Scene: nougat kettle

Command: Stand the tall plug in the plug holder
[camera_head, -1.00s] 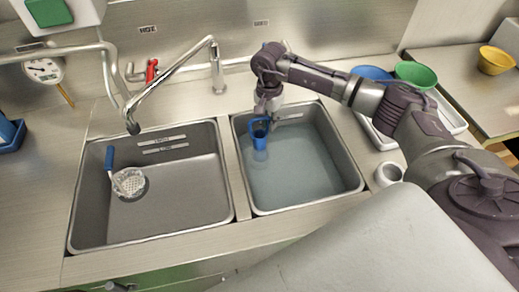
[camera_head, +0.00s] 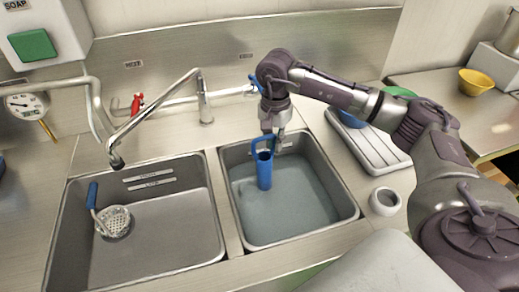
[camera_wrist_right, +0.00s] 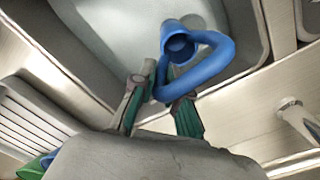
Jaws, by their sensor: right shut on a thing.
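The tall plug (camera_head: 264,172) is a blue upright tube with a loop handle at its top. It hangs upright over the right basin (camera_head: 345,205), which holds water; I cannot tell whether its lower end touches the water. My right gripper (camera_head: 275,137) is shut on the handle. In the right wrist view the blue handle (camera_wrist_right: 222,55) passes between the fingers (camera_wrist_right: 163,98), and the tube's open top shows. A small white cup-like cylinder with a round opening, likely the plug holder (camera_head: 385,202), stands on the counter right of the basin. My left gripper is out of view.
The left basin (camera_head: 165,222) holds a strainer (camera_head: 114,221) with a blue handle. A faucet (camera_head: 160,110) reaches over it. A white ridged tray (camera_head: 370,150) with bowls lies behind the holder. My right forearm crosses above the tray.

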